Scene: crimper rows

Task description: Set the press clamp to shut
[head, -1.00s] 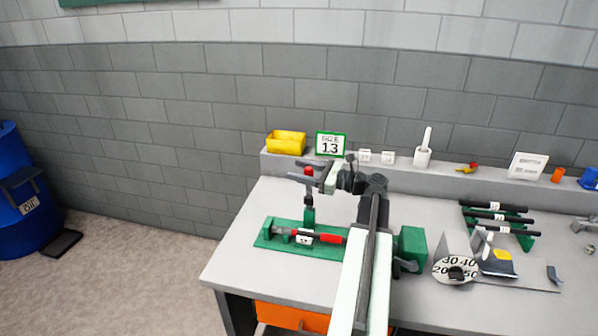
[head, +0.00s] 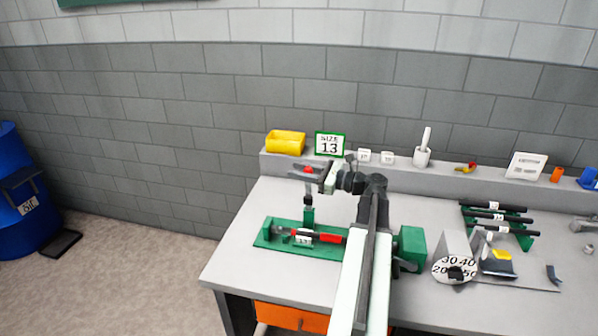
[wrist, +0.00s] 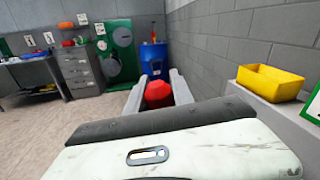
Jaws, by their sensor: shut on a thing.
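The press clamp (head: 308,215) is a green post on a green base (head: 268,243) at the left of the bench, with an upright lever topped by a red knob. My gripper (head: 306,170) is at the top of the lever, its fingers either side of the red knob (wrist: 158,94). In the wrist view the knob sits between the two grey fingers and my gripper is shut on it. A dark rod with a red sleeve (head: 330,238) and a white tag lies along the green base. The clamp's lower parts are small in the head view.
A numbered dial (head: 455,270) and a rack of black rods (head: 497,218) are at the right. My arm crosses the bench middle.

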